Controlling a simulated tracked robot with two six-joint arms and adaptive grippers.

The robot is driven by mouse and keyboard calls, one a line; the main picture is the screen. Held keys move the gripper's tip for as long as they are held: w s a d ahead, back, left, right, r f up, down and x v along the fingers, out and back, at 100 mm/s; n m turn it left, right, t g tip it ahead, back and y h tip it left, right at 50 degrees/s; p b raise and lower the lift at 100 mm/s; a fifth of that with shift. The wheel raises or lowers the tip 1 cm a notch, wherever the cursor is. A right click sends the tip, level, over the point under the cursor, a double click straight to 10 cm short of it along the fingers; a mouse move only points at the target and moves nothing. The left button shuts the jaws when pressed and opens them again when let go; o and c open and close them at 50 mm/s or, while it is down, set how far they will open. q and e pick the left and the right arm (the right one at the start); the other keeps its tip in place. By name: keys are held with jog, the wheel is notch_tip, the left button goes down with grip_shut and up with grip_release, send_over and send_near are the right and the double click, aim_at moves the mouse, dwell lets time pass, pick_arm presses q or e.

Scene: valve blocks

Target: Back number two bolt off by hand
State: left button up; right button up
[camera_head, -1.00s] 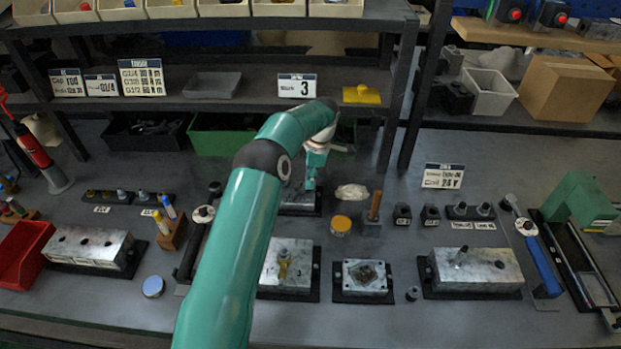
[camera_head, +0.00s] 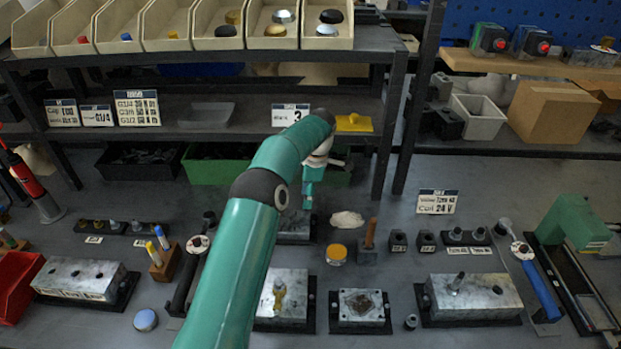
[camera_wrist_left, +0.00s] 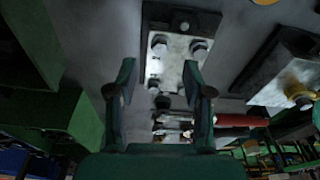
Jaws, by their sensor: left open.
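My left gripper (camera_head: 308,194) hangs at the far side of the bench, over a metal block (camera_head: 296,230) partly hidden by my arm. In the left wrist view the two fingers (camera_wrist_left: 158,92) are spread with nothing held. Beyond and between them is a metal block (camera_wrist_left: 178,66) on a dark base, with several bolt heads. One bolt head (camera_wrist_left: 198,48) is at its upper right and another (camera_wrist_left: 159,42) at its upper left. I cannot tell which bolt is number two. My right gripper is not in view.
A block with a brass-coloured fitting (camera_head: 279,292) stands nearer on the bench, close to my arm. A green bin (camera_head: 218,172) and a shelf (camera_head: 230,138) stand behind.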

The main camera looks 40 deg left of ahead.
pick_arm(q)
notch_tip(320, 180, up, 7)
jog(key=shift+w+d, duration=0.35)
jog(key=shift+d, duration=0.1)
